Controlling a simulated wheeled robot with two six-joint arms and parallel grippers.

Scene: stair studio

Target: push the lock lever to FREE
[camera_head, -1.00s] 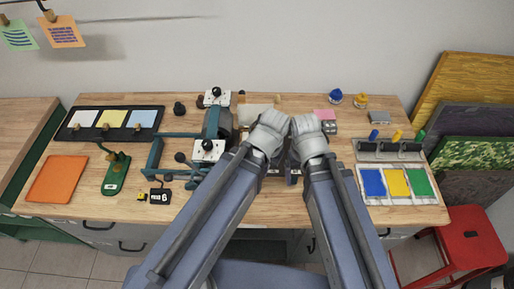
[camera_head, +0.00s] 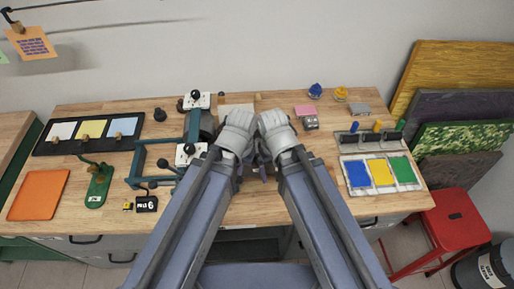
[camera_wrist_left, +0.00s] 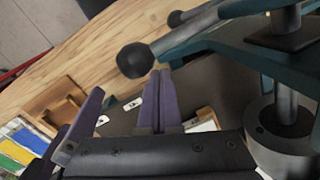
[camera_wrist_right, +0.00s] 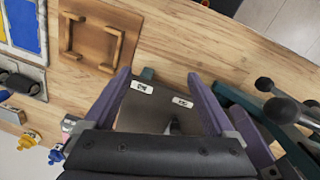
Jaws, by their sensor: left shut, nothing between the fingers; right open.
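My right gripper (camera_wrist_right: 159,76) is open over a grey plate (camera_wrist_right: 150,112) with two small white labels; their text is too small to read surely. A short dark upright piece (camera_wrist_right: 174,127), perhaps the lock lever, shows between its fingers; I cannot tell whether they touch it. My left gripper (camera_wrist_left: 158,75) is shut and empty, its fingertips near a black ball knob (camera_wrist_left: 134,61) on a grey bar. A white label (camera_wrist_left: 132,103) also shows beside its fingers. In the head view my arms hide the label area and most of both grippers.
A teal frame (camera_head: 150,143) with black-knobbed levers stands left of my arms. Blue, yellow and green panels (camera_head: 381,173) lie at right. A red stool (camera_head: 449,219) stands beside the bench.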

